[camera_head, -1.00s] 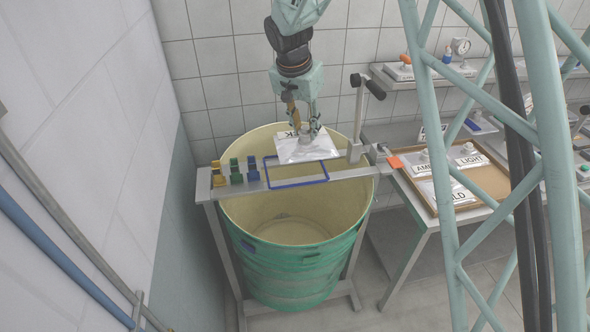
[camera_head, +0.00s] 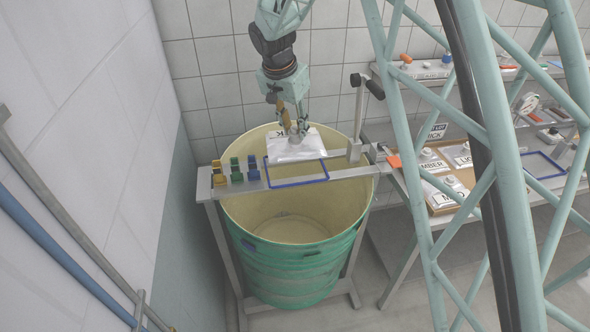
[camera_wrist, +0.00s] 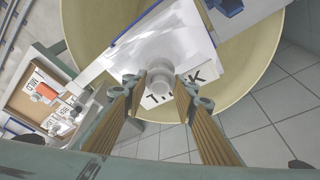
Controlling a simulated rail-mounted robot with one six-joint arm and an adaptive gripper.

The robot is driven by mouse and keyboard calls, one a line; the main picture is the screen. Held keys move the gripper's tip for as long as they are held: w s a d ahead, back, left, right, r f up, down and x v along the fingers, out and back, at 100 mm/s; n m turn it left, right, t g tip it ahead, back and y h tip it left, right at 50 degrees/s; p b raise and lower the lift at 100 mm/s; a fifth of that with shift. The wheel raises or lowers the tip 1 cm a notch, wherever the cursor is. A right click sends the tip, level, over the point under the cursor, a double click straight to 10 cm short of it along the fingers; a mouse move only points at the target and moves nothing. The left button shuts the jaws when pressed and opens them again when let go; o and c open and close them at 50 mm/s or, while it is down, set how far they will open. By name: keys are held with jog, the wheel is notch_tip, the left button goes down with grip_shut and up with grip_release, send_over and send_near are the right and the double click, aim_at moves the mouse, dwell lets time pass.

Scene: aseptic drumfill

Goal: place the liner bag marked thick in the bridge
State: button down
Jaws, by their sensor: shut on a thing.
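My gripper (camera_head: 296,131) is shut on the white liner bag marked thick (camera_head: 298,147), and it holds the bag over the drum's mouth. In the wrist view the fingers (camera_wrist: 158,92) close around the bag's pale round spout (camera_wrist: 160,78). The bag (camera_wrist: 192,53) lies beneath them, its black lettering partly hidden by the spout. The bridge (camera_head: 345,172) is a grey bar across the green drum. Its blue rectangular frame (camera_head: 297,184) is just in front of and partly below the bag. I cannot tell the exact height of the bag above the frame.
Yellow, green and blue clamps (camera_head: 236,170) stand on the bridge's left part. An upright lever (camera_head: 357,118) rises at its right. The green drum (camera_head: 290,262) is open. A tray (camera_head: 446,206) of other labelled bags lies on the right table, partly behind lattice struts.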

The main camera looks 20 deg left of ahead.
aim_at(295, 143)
jog(key=shift+f, duration=0.1)
jog(key=shift+f, duration=3)
